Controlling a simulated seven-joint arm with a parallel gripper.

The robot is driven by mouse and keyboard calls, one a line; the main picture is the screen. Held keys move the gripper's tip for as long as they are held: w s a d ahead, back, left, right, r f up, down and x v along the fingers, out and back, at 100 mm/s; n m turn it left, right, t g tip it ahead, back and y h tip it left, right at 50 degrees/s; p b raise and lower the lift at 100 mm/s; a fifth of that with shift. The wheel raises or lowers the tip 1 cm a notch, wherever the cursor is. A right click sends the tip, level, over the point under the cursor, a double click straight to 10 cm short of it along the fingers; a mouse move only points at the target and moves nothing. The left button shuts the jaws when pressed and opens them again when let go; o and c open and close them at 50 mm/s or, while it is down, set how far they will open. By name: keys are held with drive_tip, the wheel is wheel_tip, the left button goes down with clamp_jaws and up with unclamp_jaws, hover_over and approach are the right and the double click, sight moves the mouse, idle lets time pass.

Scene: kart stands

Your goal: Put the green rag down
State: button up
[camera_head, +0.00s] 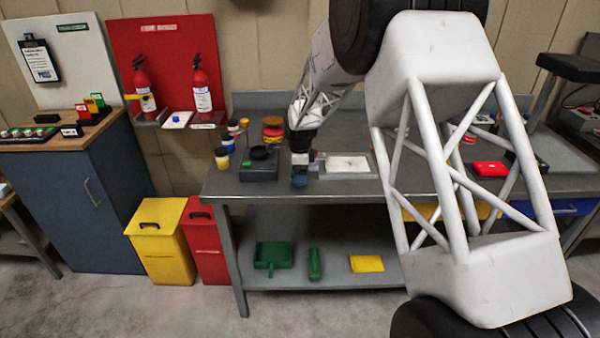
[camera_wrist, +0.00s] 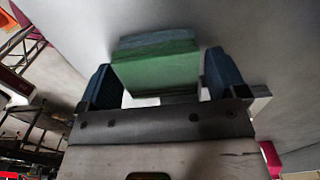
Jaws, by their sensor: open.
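The green rag (camera_wrist: 158,72) is a folded, block-like green pad in the wrist view. It lies between the two blue fingers of my gripper (camera_wrist: 162,80), close to the left finger and with a narrow gap at the right one. My gripper is open around it. A plain grey surface lies beyond the rag. In the head view my gripper (camera_head: 300,172) points down over the left part of the grey workbench (camera_head: 345,198), close to its front edge. The rag cannot be made out clearly there.
A dark box (camera_head: 259,165) and several small jars stand left of my gripper. A pale tray (camera_head: 347,165) lies to its right. A red folded cloth (camera_head: 490,168) lies farther right. The lower shelf holds a green dustpan (camera_head: 273,255), a green brush (camera_head: 315,264) and a yellow cloth (camera_head: 367,263).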

wheel_tip(320, 180, up, 12)
idle(0.7)
drive_tip(key=shift+r, duration=0.15)
idle(0.6)
drive_tip(key=s+d+r+n+t, duration=0.1)
drive_tip(key=s+d+r+n, duration=0.5)
drive_tip(key=s, duration=0.6)
drive_tip(key=s+d+r+n, duration=0.2)
drive_tip(key=s+d+r, duration=0.4)
drive_tip(key=s, duration=0.6)
drive_tip(key=s+d+n, duration=0.1)
drive_tip(key=s+n, duration=0.2)
drive_tip(key=s, duration=0.6)
drive_tip(key=s+d+f+n+t, duration=0.1)
drive_tip(key=s+d+n, duration=0.1)
drive_tip(key=s, duration=0.8)
drive_tip(key=s+d+n, duration=0.2)
drive_tip(key=s+n, duration=0.2)
drive_tip(key=s, duration=0.6)
drive_tip(key=shift+s+f+n+t, duration=0.15)
drive_tip(key=shift+s+n+t, duration=0.15)
drive_tip(key=shift+n, duration=0.1)
